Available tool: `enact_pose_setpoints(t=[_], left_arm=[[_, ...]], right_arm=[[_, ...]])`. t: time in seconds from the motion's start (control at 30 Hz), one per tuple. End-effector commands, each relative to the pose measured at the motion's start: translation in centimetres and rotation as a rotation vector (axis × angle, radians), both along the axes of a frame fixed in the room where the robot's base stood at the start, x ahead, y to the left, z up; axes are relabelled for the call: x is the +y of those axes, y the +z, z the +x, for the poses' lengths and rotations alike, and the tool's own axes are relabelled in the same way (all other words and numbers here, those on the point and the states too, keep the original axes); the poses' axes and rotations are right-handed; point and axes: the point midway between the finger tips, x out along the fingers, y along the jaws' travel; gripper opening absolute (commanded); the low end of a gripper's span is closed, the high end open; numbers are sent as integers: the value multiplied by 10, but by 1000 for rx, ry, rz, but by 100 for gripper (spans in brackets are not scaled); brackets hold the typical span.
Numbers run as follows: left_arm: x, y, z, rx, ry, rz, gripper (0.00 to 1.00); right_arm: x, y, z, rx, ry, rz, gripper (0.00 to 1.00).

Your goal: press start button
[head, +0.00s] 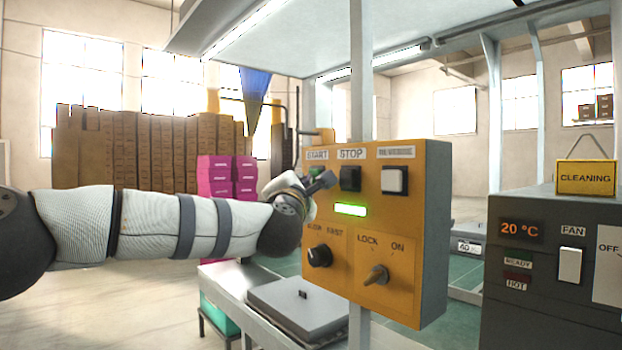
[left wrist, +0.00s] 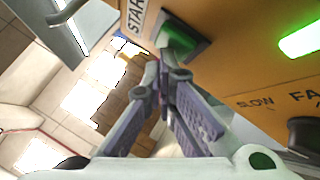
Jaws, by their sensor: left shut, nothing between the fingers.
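The orange control box (head: 400,250) stands at the centre of the head view. Its green start button (head: 315,171) sits under the START label at the upper left, partly hidden by my gripper. The start button (left wrist: 180,40) also shows in the left wrist view, under the START label. My left gripper (head: 326,181) is shut and empty, with its fingertips at or just in front of the start button; I cannot tell if they touch it. In the left wrist view the fingertips (left wrist: 165,70) appear just below the button. My right gripper is not in view.
Beside the start button is the dark STOP button (head: 350,178), then a white switch (head: 394,180). A green light (head: 350,210) is lit below. A black knob (head: 319,256) and a LOCK/ON key switch (head: 376,275) sit lower. A grey machine (head: 540,270) stands at right.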

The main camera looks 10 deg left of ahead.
Motion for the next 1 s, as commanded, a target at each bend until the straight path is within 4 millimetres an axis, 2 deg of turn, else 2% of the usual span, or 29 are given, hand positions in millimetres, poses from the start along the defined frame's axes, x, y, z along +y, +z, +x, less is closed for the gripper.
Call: enact_pose_setpoints(t=[0.4, 0.73, 1.0], left_arm=[[-2, 0, 1, 0, -1, 0, 0], [9, 3, -13, -3, 0, 1, 0], [10, -1, -14, 0, -1, 0, 0]], right_arm=[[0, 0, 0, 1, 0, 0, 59], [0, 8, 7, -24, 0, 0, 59], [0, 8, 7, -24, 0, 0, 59]])
